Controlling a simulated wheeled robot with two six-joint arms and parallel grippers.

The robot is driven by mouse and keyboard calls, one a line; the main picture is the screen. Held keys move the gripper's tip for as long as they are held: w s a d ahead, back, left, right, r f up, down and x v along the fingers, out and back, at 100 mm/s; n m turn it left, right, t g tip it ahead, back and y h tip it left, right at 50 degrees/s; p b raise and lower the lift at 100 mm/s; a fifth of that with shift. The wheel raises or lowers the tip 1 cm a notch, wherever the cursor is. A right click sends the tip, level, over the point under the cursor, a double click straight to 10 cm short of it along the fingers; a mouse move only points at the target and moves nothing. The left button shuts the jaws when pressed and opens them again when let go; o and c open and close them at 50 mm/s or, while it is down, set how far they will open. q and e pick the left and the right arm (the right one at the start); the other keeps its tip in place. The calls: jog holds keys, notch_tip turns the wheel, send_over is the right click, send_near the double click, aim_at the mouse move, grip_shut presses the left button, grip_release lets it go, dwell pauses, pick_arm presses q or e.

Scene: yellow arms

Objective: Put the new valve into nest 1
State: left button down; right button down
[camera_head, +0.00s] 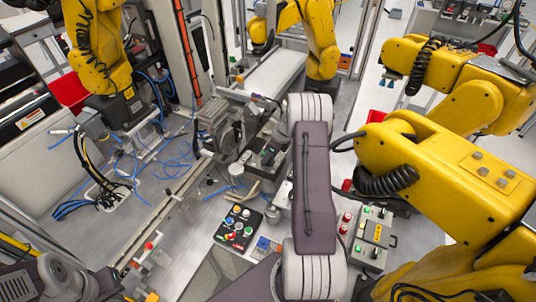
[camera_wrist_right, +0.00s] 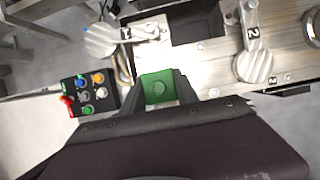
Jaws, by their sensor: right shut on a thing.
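My right gripper (camera_wrist_right: 157,92) is shut on a green block with a round mark on its face, seemingly the valve (camera_wrist_right: 157,86), in the right wrist view. Its dark fingers stand on both sides of it. Beyond it lies a metal fixture (camera_wrist_right: 206,62). A lever marked 1 (camera_wrist_right: 126,33) with a round metal disc is up and left of the valve; a lever marked 2 (camera_wrist_right: 251,30) with a disc is up and right. The nest seats are not clearly seen. In the head view my right forearm largely hides the gripper. My left gripper is not in view.
A black button panel (camera_head: 238,226) stands left of my right forearm, and shows in the wrist view (camera_wrist_right: 85,93). A grey switch box (camera_head: 370,237) stands to the right. Large yellow arms (camera_head: 440,170) crowd the right side. Blue cables (camera_head: 180,150) lie at left.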

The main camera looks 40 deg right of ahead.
jog(key=shift+f, duration=0.65)
jog(key=c, duration=0.9)
grip_release()
jog(key=shift+o, duration=0.2)
jog(key=shift+d+r+b, duration=0.15)
jog(key=shift+r+b, duration=0.15)
jog(key=shift+b, duration=0.05)
jog(key=b+v, duration=0.1)
jog(key=v, duration=0.7)
jog(key=shift+s+r+b, duration=0.2)
jog(key=shift+r+b, duration=0.05)
jog(key=shift+b, duration=0.15)
